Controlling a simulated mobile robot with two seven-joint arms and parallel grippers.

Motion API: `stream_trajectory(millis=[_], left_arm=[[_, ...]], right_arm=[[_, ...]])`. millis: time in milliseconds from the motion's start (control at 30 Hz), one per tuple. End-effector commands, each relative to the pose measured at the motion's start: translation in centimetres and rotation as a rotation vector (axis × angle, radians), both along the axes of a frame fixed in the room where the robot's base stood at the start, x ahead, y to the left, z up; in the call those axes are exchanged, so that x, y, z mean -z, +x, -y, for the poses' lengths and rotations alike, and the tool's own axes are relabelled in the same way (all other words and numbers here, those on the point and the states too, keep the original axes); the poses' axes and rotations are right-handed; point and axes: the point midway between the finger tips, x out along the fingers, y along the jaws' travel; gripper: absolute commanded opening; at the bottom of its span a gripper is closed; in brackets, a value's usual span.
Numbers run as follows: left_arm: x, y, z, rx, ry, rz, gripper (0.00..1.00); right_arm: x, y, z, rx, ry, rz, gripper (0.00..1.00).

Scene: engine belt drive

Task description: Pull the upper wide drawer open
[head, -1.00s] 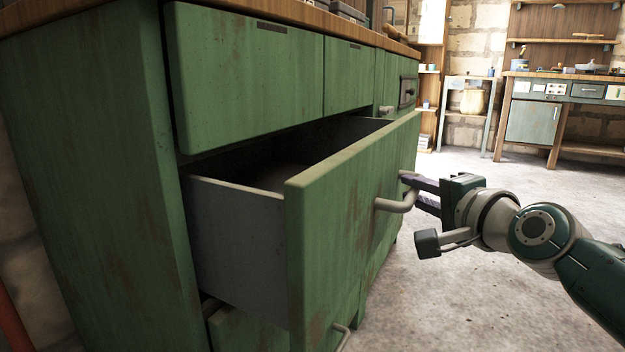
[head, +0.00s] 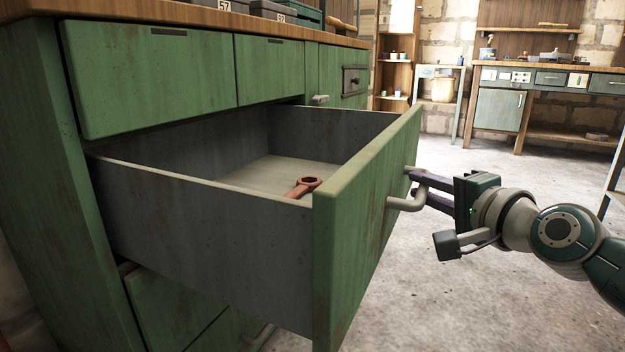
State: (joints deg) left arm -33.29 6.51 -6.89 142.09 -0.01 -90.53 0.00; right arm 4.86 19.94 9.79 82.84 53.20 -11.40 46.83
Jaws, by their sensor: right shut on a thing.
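The upper wide drawer (head: 205,222) stands well out of the green cabinet (head: 65,190), its grey side and open inside showing. Its green front (head: 362,220) faces right and carries a grey bar handle (head: 408,203). My right gripper (head: 422,186) is shut on this handle, its dark fingers around the bar. A rusty-red wrench (head: 304,187) lies on the drawer floor, its ring end showing and the rest hidden behind the near side wall. My left gripper is not in view.
Two small drawers (head: 150,80) above are shut. A lower drawer with a handle (head: 259,338) sits below. Boxes (head: 270,10) stand on the wooden worktop (head: 200,14). A workbench (head: 540,72) stands far back. The concrete floor (head: 440,280) at right is open.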

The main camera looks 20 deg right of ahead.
Motion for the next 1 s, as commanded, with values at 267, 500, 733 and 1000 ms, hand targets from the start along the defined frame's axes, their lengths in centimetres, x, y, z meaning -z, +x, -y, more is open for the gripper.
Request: stream_trajectory(millis=[267, 500, 733, 1000], left_arm=[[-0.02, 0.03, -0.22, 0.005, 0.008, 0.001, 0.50], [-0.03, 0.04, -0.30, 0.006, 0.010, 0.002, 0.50], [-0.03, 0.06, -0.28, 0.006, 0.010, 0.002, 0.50], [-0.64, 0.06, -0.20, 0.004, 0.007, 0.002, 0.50]], right_arm=[[-0.02, -0.03, -0.02, -0.001, 0.002, 0.000, 0.00], [-0.01, -0.02, -0.02, -0.001, 0.002, 0.000, 0.36], [0.00, -0.02, -0.01, -0.001, 0.001, 0.000, 0.50], [-0.25, -0.83, -0.06, -0.001, 0.000, -0.002, 0.50]])
